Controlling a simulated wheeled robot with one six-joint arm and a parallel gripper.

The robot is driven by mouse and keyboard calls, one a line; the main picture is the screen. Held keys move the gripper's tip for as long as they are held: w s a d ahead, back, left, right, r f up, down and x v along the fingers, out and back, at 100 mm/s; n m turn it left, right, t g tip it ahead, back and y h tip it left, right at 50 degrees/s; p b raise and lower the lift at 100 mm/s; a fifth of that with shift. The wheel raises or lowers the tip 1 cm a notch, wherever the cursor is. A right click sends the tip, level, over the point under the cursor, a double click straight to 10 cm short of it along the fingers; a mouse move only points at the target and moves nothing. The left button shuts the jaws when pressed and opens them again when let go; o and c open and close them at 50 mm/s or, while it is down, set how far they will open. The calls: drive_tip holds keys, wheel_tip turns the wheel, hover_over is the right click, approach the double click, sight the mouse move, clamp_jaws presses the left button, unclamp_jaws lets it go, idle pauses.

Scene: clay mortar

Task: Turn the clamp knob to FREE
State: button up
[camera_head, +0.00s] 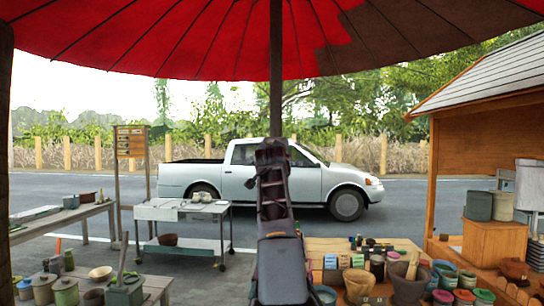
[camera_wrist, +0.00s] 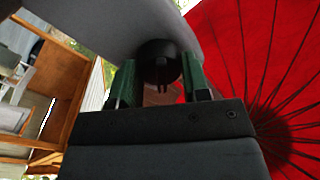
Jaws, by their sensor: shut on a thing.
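The clamp knob (camera_wrist: 158,60) is a black round knob in the wrist view, set against a smooth grey curved surface (camera_wrist: 95,22). My gripper (camera_wrist: 160,78) has its two green fingers on either side of the knob, shut on it. Any FREE mark or pointer is not readable. In the head view my arm reaches up in the middle, and my gripper (camera_head: 271,150) is at the umbrella pole (camera_head: 276,90). The knob cannot be made out there.
A red umbrella (camera_head: 200,40) spreads overhead. A table (camera_head: 400,245) with pots and a mortar stands at the lower right. A white table (camera_head: 185,212) stands left of my arm. A silver pickup (camera_head: 255,178) is on the road behind. A wooden stall (camera_head: 480,150) is at right.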

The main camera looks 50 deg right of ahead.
drive_tip(key=shift+m+g+h+b, duration=0.35)
drive_tip(key=shift+m+b, duration=0.25)
drive_tip(key=shift+m, duration=5.2)
drive_tip(key=o, duration=0.9)
drive_tip(key=shift+f, duration=0.1)
drive_tip(key=shift+b+v, duration=4.5)
drive_tip(key=shift+v, duration=2.45)
